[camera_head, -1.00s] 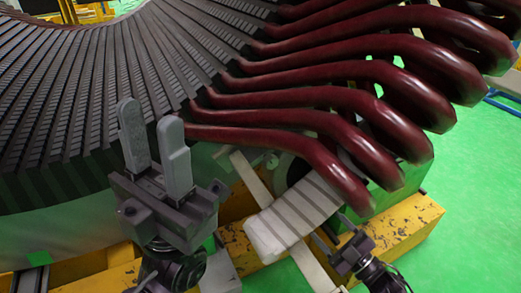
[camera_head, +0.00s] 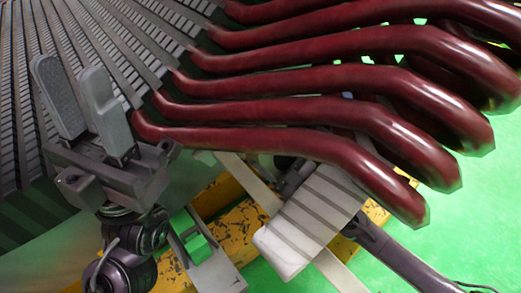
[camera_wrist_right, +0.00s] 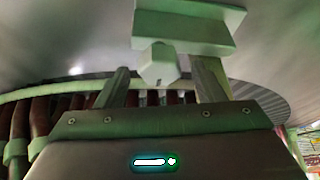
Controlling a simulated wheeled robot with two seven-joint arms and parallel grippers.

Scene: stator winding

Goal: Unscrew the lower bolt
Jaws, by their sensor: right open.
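The bolt (camera_wrist_right: 157,63) shows in the right wrist view as a pale, angular head below a stepped pale block (camera_wrist_right: 185,30). My right gripper (camera_wrist_right: 165,75) is open, with one finger on each side of the bolt head in the picture. I cannot tell whether the fingers touch it. In the head view my right gripper is hidden behind the white slotted block (camera_head: 310,220) and the red coils; only my right arm shows. My left gripper (camera_head: 72,78) is open and empty, its two grey fingers pointing up in front of the stator's dark slotted core.
Several dark red coil ends (camera_head: 300,140) reach out to the right above the white slotted block. A worn yellow beam (camera_head: 240,232) lies under it. Green floor (camera_head: 470,240) is open at the right.

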